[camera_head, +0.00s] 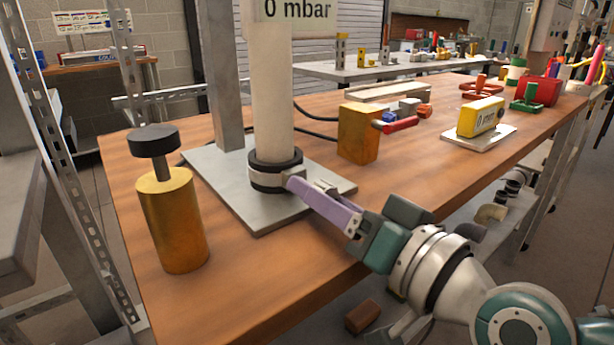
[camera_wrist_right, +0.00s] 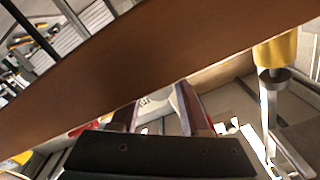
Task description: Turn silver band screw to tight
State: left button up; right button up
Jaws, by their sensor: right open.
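A silver band (camera_head: 292,177) wraps the black collar (camera_head: 268,187) at the foot of the pale upright pipe (camera_head: 265,100). My right gripper (camera_head: 306,184) comes in from the lower right, with its purple fingers pointing at the band's right side. The fingers are open, and the fingertips are at or very close to the band; I cannot tell whether they touch. The band's screw cannot be made out and may be hidden by the fingers. In the right wrist view the gripper (camera_wrist_right: 157,100) shows two spread fingers with a pale surface between them. My left gripper is out of view.
The pipe stands on a grey metal plate (camera_head: 225,205) on the wooden bench (camera_head: 350,190). A brass cylinder with a black knob (camera_head: 172,215) stands to the left. A brass block with a red lever (camera_head: 358,133) stands behind the gripper. A yellow gauge (camera_head: 480,118) is farther right.

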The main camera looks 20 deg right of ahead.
jog(key=shift+d+f, duration=0.15)
jog(key=shift+f, duration=0.15)
